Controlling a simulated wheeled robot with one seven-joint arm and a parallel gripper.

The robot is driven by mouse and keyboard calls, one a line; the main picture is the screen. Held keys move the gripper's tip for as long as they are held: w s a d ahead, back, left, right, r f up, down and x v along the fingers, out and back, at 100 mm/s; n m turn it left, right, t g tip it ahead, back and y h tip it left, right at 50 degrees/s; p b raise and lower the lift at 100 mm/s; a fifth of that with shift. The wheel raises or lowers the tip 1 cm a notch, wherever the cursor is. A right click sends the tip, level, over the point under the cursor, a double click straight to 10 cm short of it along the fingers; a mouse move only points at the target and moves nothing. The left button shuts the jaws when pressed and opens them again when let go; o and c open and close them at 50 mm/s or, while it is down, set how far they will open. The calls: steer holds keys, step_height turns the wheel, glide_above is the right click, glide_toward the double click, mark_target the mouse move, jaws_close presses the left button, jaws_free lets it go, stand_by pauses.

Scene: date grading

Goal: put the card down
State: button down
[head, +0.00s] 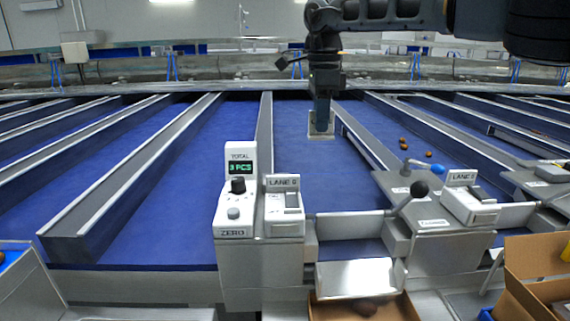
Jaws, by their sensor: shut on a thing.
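My gripper (321,112) hangs down over the blue lane in the upper middle of the head view. It is shut on the card (313,132), a small pale flat piece that shows at its fingertips. The dark fingers hide part of the card. The card is low over the blue belt (300,175); I cannot tell whether it touches the belt.
Long grey dividers (265,130) split the blue surface into lanes. Several brown dates (402,141) lie to the right. A cardboard box (540,258) is at lower right.

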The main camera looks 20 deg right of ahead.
steer(key=w+a+f, duration=0.1)
steer(key=a+f, duration=0.1)
steer(key=a, duration=0.1)
steer(key=w+a+f+p, duration=0.1)
steer(key=a+f, duration=0.1)
steer(key=a, duration=0.1)
steer(key=w+a+f+p, duration=0.1)
steer(key=a, duration=0.2)
steer(key=shift+w+a+f, duration=0.1)
steer(key=shift+w+f, duration=0.15)
steer(key=shift+f, duration=0.15)
steer(key=shift+a+f+p, duration=0.15)
steer(key=shift+f+p, duration=0.5)
steer(key=shift+f, duration=1.45)
steer(key=shift+f, duration=0.1)
steer(key=c, duration=1.1)
jaws_free()
steer(key=shift+c, duration=0.2)
step_height(320, 180, up, 12)
steer(key=b, duration=0.2)
